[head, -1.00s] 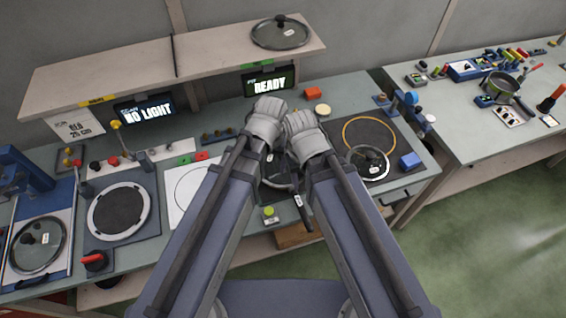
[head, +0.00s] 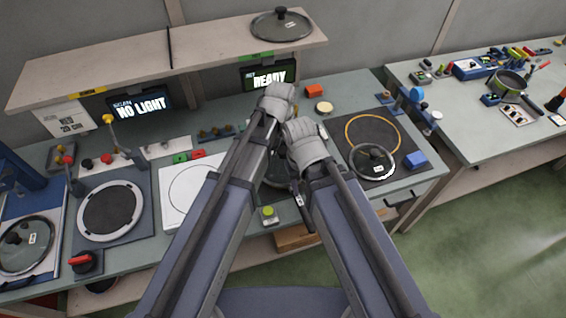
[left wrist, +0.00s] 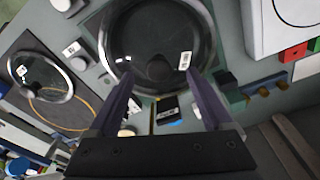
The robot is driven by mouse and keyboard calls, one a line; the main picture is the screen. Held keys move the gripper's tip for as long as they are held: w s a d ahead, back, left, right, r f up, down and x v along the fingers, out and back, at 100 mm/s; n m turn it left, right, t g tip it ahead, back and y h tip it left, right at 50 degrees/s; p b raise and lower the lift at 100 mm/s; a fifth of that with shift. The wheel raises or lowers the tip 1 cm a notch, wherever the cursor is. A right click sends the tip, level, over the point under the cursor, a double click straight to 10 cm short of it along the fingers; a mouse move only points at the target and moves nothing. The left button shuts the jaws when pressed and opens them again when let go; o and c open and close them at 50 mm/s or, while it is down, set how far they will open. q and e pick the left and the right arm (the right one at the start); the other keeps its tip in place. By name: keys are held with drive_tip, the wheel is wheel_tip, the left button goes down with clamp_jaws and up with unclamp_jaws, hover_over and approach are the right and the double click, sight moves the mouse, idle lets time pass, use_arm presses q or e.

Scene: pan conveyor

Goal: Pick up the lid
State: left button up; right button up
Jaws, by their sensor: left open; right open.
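A round glass lid with a dark knob and white label fills the upper middle of the left wrist view (left wrist: 187,60). In the head view my arms mostly cover it (head: 275,172). Whether it rests on a pan is unclear. My left gripper (left wrist: 161,80) is open and empty, its two fingers apart with the knob showing between and beyond them. Other glass lids lie on the shelf (head: 282,27), the left bench (head: 27,246) and the right mat (head: 372,161).
The right dark mat (head: 372,128) has an orange ring. Several knobs and buttons line the bench.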

sight(283, 150)
use_arm(q)
drive_tip(key=shift+w+d+f+b, duration=0.1)
drive_tip(key=shift+w+f+b, duration=0.1)
drive_tip(key=shift+f+b, duration=0.65)
drive_tip(key=shift+w+f+b, duration=0.2)
drive_tip(key=shift+f+b, duration=0.65)
drive_tip(key=shift+f, duration=0.05)
drive_tip(key=shift+w+d+f+b, duration=0.1)
drive_tip(key=shift+w+f+b, duration=0.1)
drive_tip(key=shift+f+b, duration=0.65)
use_arm(e)
drive_tip(key=shift+f, duration=2.6)
use_arm(q)
drive_tip(key=shift+r, duration=0.1)
use_arm(e)
drive_tip(key=shift+r, duration=0.1)
use_arm(q)
clamp_jaws()
